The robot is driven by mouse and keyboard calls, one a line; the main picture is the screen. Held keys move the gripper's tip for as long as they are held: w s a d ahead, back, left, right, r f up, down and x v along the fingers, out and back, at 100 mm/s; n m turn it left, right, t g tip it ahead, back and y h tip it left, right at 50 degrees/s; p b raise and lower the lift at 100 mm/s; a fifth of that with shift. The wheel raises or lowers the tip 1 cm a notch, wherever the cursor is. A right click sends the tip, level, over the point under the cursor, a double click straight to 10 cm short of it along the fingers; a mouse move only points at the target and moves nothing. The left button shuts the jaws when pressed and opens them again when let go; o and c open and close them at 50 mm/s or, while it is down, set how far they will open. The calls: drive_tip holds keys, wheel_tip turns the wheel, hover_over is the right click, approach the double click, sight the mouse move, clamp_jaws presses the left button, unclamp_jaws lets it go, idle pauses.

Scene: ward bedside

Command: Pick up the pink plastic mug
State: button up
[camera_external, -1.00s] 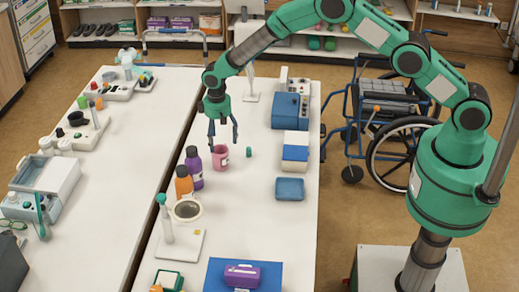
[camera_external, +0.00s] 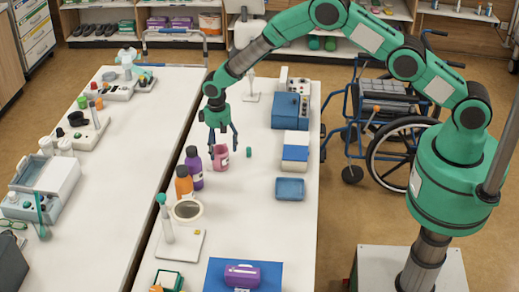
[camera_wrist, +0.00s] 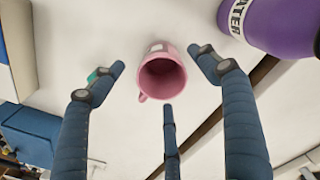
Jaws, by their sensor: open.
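The pink plastic mug (camera_external: 220,158) stands on the white table, right of the purple bottle. In the wrist view the mug (camera_wrist: 162,74) shows its open mouth, with a handle at its lower left and a pale label on its side. My gripper (camera_external: 222,149) is above the mug, pointing down. Its dark blue fingers are spread and empty. In the wrist view the gripper (camera_wrist: 160,75) has fingers to the left and right of the mug and one below it, with gaps visible. I cannot tell whether the fingertips are below the mug's rim.
A purple bottle (camera_external: 194,168) stands close left of the mug, with an orange bottle (camera_external: 184,184) nearer the camera. A small green item (camera_external: 249,152) is just right of the mug. Blue and white boxes (camera_external: 295,150) line the right edge. The table's middle front (camera_external: 245,222) is clear.

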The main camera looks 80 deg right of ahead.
sight(220, 152)
drive_tip(key=shift+f, duration=1.5)
drive_tip(key=c, duration=1.3)
